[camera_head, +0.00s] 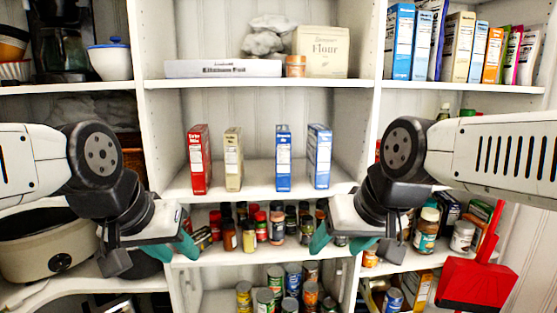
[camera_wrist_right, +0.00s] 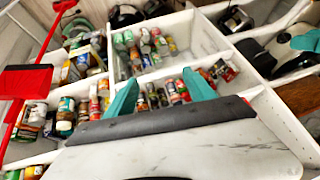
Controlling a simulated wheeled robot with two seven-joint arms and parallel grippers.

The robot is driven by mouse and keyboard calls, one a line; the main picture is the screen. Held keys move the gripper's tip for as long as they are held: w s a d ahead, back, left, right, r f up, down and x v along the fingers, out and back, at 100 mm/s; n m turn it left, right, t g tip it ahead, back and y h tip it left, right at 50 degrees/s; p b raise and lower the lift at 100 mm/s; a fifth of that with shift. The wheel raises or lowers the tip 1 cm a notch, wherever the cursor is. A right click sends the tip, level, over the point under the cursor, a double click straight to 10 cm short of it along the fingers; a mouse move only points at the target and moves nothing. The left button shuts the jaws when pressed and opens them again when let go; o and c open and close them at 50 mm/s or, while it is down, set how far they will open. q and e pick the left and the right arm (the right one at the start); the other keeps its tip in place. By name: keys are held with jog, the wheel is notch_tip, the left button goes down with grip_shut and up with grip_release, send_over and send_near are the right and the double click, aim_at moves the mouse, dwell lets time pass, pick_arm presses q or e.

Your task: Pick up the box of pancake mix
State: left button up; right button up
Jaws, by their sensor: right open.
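Four boxes stand upright, apart, on the middle shelf in the head view: a red box (camera_head: 199,159), a tan box (camera_head: 233,159), a blue box (camera_head: 283,157) and a wider blue box (camera_head: 319,156). Their print is too small to tell which is pancake mix. My left gripper (camera_head: 186,237) is below and left of the boxes; its finger gap is unclear. My right gripper (camera_head: 340,240) is below and right of them, open. In the right wrist view its teal fingers (camera_wrist_right: 160,92) are apart with nothing held.
The boxes' shelf (camera_head: 260,182) has free room between and beside them. Spice jars (camera_head: 277,228) crowd the shelf below, near both grippers. A red dustpan (camera_head: 474,285) hangs at the right. A slow cooker (camera_head: 45,245) stands at the left.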

aim_at(283, 131)
jog(key=shift+o, duration=0.5)
jog(key=w+a+r+m+g+h, duration=0.1)
jog(key=w+a+r, duration=0.3)
jog(key=w+r, duration=0.45)
jog(key=w+a+r+g+h, duration=0.1)
jog(key=w+a+r, duration=0.35)
jog(key=w, duration=0.65)
jog(key=shift+h, duration=0.3)
jog(key=w, duration=0.4)
jog(key=w+d, duration=0.1)
jog(key=w, duration=0.7)
jog(key=shift+w+d+r, duration=0.15)
jog(key=shift+d+r, duration=0.05)
jog(key=shift+d, duration=0.1)
jog(key=x, duration=0.5)
jog(key=shift+r, duration=0.15)
grip_shut()
